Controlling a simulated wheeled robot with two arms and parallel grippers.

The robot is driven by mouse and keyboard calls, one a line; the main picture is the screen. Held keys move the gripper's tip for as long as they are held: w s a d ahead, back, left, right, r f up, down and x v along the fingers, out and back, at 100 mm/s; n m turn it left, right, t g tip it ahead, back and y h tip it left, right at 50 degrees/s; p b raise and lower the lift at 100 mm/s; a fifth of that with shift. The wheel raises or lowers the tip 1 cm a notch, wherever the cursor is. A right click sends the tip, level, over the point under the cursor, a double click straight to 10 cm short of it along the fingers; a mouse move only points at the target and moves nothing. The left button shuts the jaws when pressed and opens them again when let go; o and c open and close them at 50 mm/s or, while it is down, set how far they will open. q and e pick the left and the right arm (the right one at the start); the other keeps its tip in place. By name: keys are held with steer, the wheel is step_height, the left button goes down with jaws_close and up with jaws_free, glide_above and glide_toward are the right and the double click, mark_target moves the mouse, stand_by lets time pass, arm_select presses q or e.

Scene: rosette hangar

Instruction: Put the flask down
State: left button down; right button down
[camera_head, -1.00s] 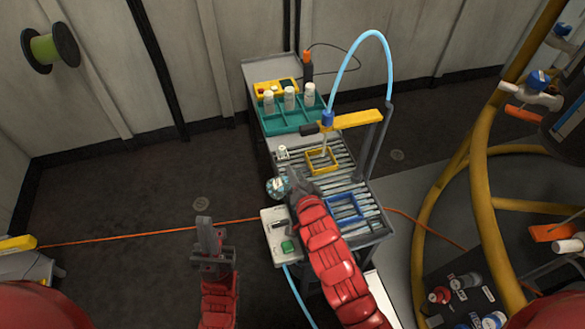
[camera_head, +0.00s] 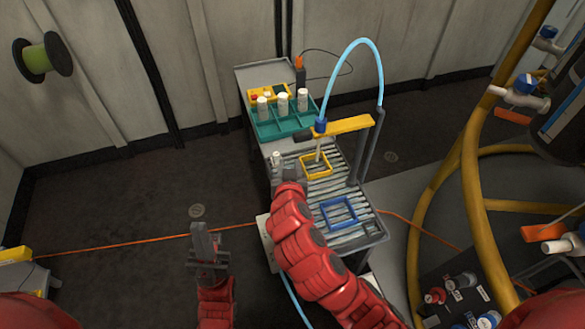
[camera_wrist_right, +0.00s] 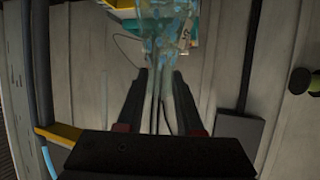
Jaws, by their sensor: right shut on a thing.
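A clear glass flask (camera_wrist_right: 166,24) with blue specks shows at the top of the right wrist view. My right gripper (camera_wrist_right: 160,98) is shut on its narrow neck, with one dark finger on each side. In the head view my right gripper (camera_head: 279,171) is at the left edge of the roller bench, left of the yellow square frame (camera_head: 304,169).
A blue square frame (camera_head: 323,216) lies on the rollers nearer to me. A yellow arm (camera_head: 345,125) with a blue hose and thin nozzle overhangs the yellow frame. A teal rack (camera_head: 284,127) holds white bottles behind. Yellow pipes (camera_head: 470,190) stand at the right.

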steer(key=s+d+f+m+h+p, duration=0.15)
steer(key=s+d+p, duration=0.3)
steer(key=s, duration=0.85)
steer(key=shift+n+y, duration=0.25)
steer(key=b+x, duration=0.1)
steer(key=x, duration=0.4)
steer(key=d+b+x, duration=0.1)
steer(key=b+x, duration=0.1)
steer(key=x, duration=0.4)
steer(key=b+x, duration=0.2)
steer(key=x, duration=0.3)
steer(key=shift+w+d+r, duration=0.15)
steer(key=shift+w+d, duration=0.15)
